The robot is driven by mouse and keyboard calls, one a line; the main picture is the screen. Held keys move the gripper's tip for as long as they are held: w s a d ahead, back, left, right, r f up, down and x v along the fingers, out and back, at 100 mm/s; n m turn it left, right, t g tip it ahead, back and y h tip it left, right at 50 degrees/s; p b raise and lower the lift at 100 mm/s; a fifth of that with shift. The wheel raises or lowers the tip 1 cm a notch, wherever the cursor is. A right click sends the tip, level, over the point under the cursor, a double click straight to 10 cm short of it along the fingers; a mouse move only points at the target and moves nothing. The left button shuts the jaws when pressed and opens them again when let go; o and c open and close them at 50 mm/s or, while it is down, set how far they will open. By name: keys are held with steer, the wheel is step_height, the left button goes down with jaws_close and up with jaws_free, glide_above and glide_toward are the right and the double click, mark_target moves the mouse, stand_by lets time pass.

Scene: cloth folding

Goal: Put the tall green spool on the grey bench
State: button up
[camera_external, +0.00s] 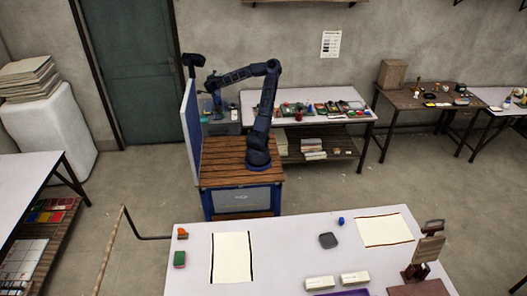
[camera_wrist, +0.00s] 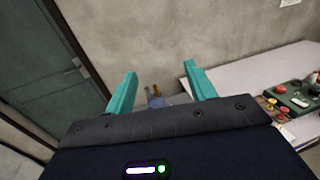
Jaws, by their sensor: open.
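My gripper (camera_wrist: 160,86) is open, with its two teal fingers wide apart and nothing held between them. In the external view my arm reaches left from its raised elbow, and the gripper end (camera_external: 212,86) is small and dark near the blue panel. I cannot pick out a tall green spool with certainty. A small green block-like item (camera_external: 180,258) lies on the pale grey front table (camera_external: 300,232), at its left end. A pale grey table (camera_external: 245,97) behind my arm also carries small green and red items; which table is the grey bench is unclear.
A blue upright panel (camera_external: 190,115) stands beside my arm's base. The front table holds paper sheets (camera_external: 232,258), white boxes (camera_external: 354,279) and a dark grey pad (camera_external: 328,240). A brown table (camera_external: 410,100) stands at the back right. Bare floor lies between the tables.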

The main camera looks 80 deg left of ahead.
glide_toward(224, 113)
steer(key=s, duration=0.1)
steer(key=a, duration=0.3)
steer(key=a+f, duration=0.1)
steer(key=a, duration=0.1)
steer(key=shift+w+f, duration=0.15)
steer(key=shift+w, duration=0.25)
steer(key=shift+w+a+r, duration=0.1)
steer(key=shift+w+a, duration=0.15)
steer(key=shift+a, duration=0.8)
steer(key=shift+w+a+r, duration=0.1)
steer(key=shift+w+a, duration=0.2)
steer(key=shift+a, duration=0.7)
steer(key=shift+w+a, duration=0.25)
steer(key=shift+a, duration=0.8)
steer(key=c, duration=1.1)
step_height(224, 113, up, 20)
